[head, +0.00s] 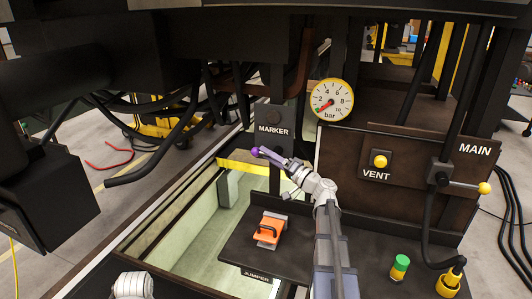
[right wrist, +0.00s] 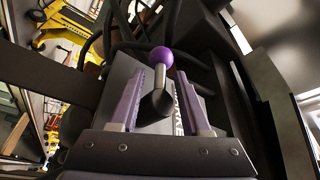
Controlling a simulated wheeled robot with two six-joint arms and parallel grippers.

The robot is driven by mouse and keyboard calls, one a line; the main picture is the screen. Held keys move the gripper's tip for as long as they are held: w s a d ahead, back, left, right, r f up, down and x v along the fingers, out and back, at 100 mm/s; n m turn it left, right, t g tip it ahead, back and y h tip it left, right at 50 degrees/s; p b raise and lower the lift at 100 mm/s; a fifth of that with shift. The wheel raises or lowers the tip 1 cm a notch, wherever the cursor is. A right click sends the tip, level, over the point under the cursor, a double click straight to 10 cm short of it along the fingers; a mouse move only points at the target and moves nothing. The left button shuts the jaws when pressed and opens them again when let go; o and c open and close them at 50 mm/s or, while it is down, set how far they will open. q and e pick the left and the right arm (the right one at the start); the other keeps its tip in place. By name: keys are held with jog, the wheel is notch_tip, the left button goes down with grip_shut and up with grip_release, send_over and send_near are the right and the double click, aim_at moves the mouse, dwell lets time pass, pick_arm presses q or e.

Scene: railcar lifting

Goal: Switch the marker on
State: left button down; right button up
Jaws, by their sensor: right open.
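The marker switch is a short lever with a purple ball knob (right wrist: 161,57) on a grey shaft and a black base. In the right wrist view the shaft stands between the two purple fingers of my right gripper (right wrist: 161,78), with a gap on both sides. The knob lies just past the fingertips. In the head view my right gripper (head: 271,157) reaches up to the knob, just below the MARKER label (head: 271,130) on a dark panel. The fingers partly hide the lever there.
Right of the marker panel are a yellow-rimmed gauge (head: 332,100), a VENT knob (head: 380,161) and a MAIN lever with a yellow ball (head: 485,188). An orange jumper block (head: 269,230) sits on the dark ledge below. Dark cables and a box hang at left.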

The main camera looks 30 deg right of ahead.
jog(key=shift+w+a+r, duration=0.1)
jog(key=shift+w+a, duration=0.1)
jog(key=shift+w, duration=0.3)
grip_shut()
